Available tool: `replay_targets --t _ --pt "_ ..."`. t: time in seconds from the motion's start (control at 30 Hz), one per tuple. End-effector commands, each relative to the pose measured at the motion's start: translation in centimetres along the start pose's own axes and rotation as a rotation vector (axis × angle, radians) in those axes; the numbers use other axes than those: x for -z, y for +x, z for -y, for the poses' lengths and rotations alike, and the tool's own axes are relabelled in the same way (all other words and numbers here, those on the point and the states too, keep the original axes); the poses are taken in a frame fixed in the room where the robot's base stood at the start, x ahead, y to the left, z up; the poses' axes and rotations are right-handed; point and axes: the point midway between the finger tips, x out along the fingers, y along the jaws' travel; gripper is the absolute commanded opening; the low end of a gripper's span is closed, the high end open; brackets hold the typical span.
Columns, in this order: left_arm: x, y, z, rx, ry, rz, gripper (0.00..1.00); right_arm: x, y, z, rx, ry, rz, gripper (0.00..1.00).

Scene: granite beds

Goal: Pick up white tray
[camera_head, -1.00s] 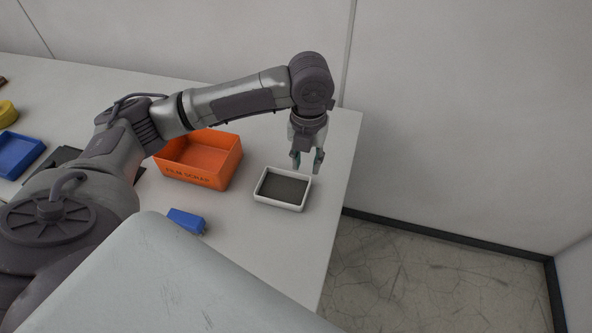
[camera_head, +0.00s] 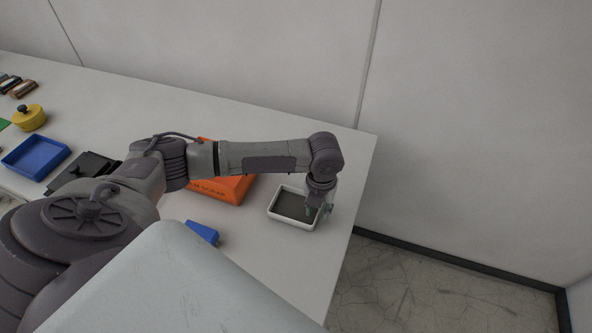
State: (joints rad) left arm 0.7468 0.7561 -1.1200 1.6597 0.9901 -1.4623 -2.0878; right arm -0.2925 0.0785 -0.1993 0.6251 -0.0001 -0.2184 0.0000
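The white tray (camera_head: 284,220) lies on the table near its right edge. It is shallow and rectangular with a dark grey inside floor. My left gripper (camera_head: 319,211) points down at the tray's right wall, with one finger on the inner side and the other on the outer side. The fingers look apart, and I cannot tell whether they touch the wall. The gripper and wrist hide part of the tray's right rim. My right gripper is not in view.
An orange box (camera_head: 232,190) stands left of the tray, partly behind my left arm. A blue object (camera_head: 203,232) lies in front of it. The table's right edge is close to the tray.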

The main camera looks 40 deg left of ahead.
Motion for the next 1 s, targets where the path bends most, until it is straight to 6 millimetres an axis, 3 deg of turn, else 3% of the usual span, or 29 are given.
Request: replay_targets --t 0.13,0.37,0.57,0.6,1.0 --pt "0.02 1.26 0.04 0.001 0.001 0.001 0.33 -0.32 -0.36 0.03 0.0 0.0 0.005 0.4" --pt "0.01 1.47 0.01 0.0 0.001 0.002 0.33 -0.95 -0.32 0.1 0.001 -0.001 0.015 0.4" --pt "0.01 1.45 0.0 0.0 0.001 0.002 0.02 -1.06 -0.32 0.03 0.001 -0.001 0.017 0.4" --pt "0.01 1.44 0.0 0.0 0.001 0.002 0.0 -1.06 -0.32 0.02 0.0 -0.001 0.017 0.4" --pt "-0.01 1.41 -0.01 0.0 0.001 0.002 0.0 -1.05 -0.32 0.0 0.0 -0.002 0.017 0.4"
